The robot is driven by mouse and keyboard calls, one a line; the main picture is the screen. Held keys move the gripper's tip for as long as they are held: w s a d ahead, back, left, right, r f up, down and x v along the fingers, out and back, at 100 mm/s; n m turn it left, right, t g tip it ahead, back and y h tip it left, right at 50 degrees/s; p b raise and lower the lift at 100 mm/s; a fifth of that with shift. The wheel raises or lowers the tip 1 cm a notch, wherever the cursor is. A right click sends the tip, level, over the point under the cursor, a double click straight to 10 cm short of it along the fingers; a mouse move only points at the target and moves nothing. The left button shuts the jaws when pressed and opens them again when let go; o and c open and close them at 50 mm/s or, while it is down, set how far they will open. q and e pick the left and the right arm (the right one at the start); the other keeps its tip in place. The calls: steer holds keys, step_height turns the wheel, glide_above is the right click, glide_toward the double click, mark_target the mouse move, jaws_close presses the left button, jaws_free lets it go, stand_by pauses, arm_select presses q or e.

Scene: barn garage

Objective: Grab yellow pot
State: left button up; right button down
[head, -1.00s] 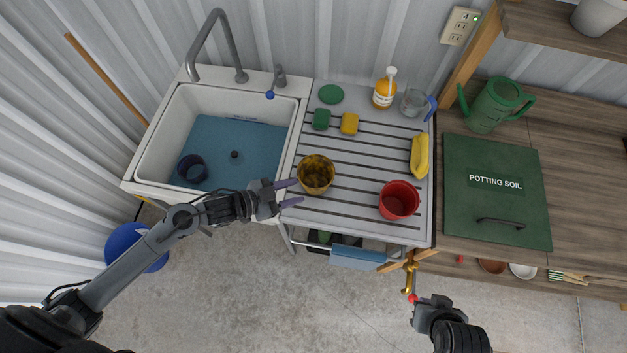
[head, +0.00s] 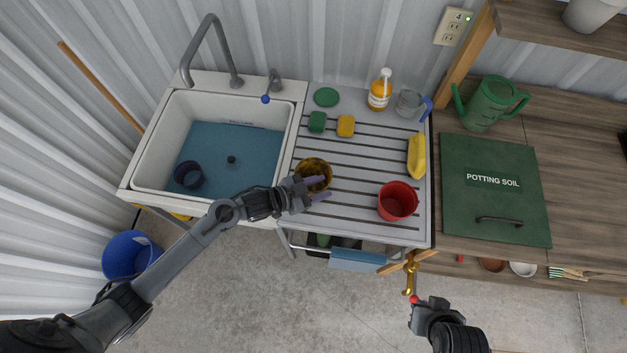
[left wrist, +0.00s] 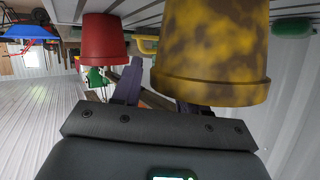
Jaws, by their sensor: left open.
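The yellow pot (head: 311,167), mottled with brown, stands on the ribbed drainboard just right of the sink. My left gripper (head: 318,189) is open and low at the pot's front side, with one purple finger overlapping the pot's edge in the head view. In the left wrist view the yellow pot (left wrist: 212,45) is large and close, and it hides part of one finger of my left gripper (left wrist: 162,88). I cannot tell whether they touch. My right gripper (head: 416,304) is at the lower right, away from the pot, beside a brass fitting; its jaws are unclear.
A red pot (head: 397,201) stands to the right on the drainboard (head: 345,225). The sink (head: 150,140) is left.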

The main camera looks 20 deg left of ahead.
arm_select(q)
steer(key=shift+w+d+f, duration=0.1)
jaws_close()
stand_by(0.6)
